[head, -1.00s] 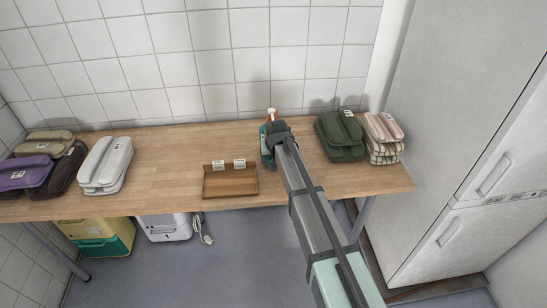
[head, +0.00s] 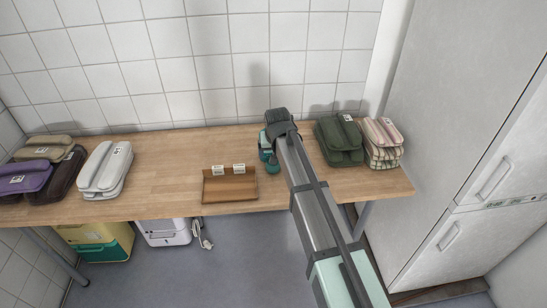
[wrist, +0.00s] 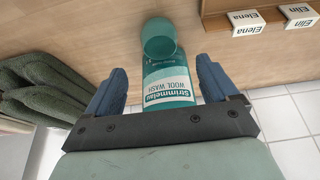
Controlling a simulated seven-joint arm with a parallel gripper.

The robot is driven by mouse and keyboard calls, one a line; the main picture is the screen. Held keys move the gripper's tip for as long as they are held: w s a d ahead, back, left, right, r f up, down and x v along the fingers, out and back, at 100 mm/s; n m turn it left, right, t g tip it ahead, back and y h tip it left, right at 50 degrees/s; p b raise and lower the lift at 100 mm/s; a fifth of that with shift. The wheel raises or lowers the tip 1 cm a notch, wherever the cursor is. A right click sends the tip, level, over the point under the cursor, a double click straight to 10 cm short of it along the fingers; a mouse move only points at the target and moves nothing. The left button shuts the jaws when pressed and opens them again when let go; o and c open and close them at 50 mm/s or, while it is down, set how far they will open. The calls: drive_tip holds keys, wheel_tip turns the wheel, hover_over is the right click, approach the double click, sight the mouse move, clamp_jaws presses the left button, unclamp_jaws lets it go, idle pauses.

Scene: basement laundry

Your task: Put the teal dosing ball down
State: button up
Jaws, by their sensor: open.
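The teal dosing ball (head: 272,168) is a small round cup that appears to rest on the wooden table, right of the brown tray. In the wrist view it is hollow (wrist: 158,38), beyond my fingertips and clear of both.
The brown tray (head: 229,189) with two name tags, Elena and Elin, is left of the ball. Green folded bundles (head: 340,140) and a plaid-and-pink stack (head: 382,143) stand at right. A white bundle (head: 105,169) is at left. The table between it and the tray is clear.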

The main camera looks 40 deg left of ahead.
drive_tip(key=shift+v, duration=1.7)
drive_tip(key=w+d+f+t+h, duration=0.1)
drive_tip(key=w+d+f+h, duration=0.2)
drive_tip(key=d, duration=0.9)
drive_tip(key=w+d+f+m+t, duration=0.15)
drive_tip(key=w+d+f, duration=0.35)
drive_tip(key=d, duration=0.7)
drive_tip(key=w+d+f+t+h, duration=0.15)
drive_tip(key=d+f, duration=0.35)
drive_tip(key=d, duration=0.6)
drive_tip(key=s+d+f+m+g+h, duration=0.15)
drive_tip(key=s+d+f+g, duration=0.25)
drive_tip(key=s+d+f, duration=0.6)
drive_tip(key=s+d+f+m+g, duration=0.2)
drive_tip(key=s+d+f+g, duration=0.3)
drive_tip(key=d+f, duration=0.8)
drive_tip(key=s+d+f+m+g+y, duration=0.1)
drive_tip(key=s+d+f, duration=0.1)
drive_tip(key=s, duration=0.6)
drive_tip(key=s+d+f+m+g+y, duration=0.1)
drive_tip(key=s+d+f+g, duration=0.1)
drive_tip(key=s, duration=0.7)
drive_tip(key=s+d+f+m+g, duration=0.2)
drive_tip(key=s+f, duration=0.3)
drive_tip(key=s, duration=0.4)
drive_tip(key=shift+s+d+f+y, duration=0.2)
drive_tip(key=shift+d+f+y, duration=0.2)
drive_tip(key=shift+d, duration=0.5)
